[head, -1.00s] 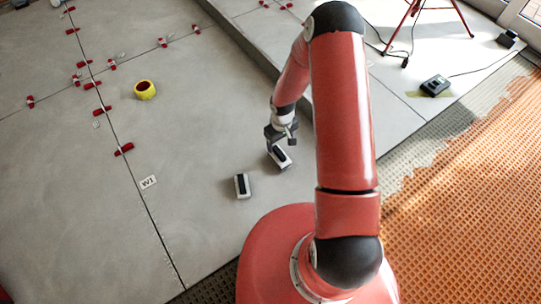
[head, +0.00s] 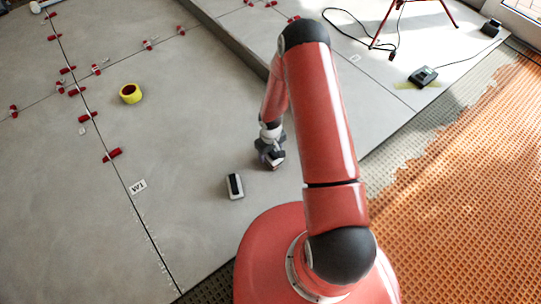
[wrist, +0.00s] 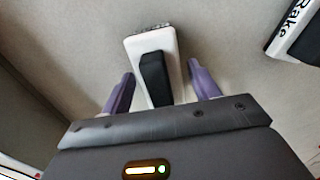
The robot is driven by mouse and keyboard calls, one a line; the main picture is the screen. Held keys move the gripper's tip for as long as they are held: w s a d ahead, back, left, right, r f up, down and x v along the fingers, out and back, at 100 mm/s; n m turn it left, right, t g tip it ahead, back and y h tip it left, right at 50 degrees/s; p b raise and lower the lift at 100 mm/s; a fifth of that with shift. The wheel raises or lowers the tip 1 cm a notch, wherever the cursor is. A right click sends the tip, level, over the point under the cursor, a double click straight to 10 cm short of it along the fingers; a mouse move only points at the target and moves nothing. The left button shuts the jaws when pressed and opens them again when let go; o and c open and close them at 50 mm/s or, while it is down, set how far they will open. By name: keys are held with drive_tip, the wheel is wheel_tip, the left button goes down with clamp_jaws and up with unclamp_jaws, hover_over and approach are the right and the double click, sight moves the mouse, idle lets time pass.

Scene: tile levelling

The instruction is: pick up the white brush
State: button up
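The white brush (wrist: 172,45) is a white block with a black raised handle and a dark, bristly far edge. In the wrist view it lies on the grey floor between the purple fingers of my gripper (wrist: 160,69). In the head view my gripper (head: 271,158) is low over the floor and hides most of the brush.
A raised slab edge (head: 225,40) runs behind.

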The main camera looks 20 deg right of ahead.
drive_tip(key=c, duration=0.9)
drive_tip(key=shift+r, duration=0.1)
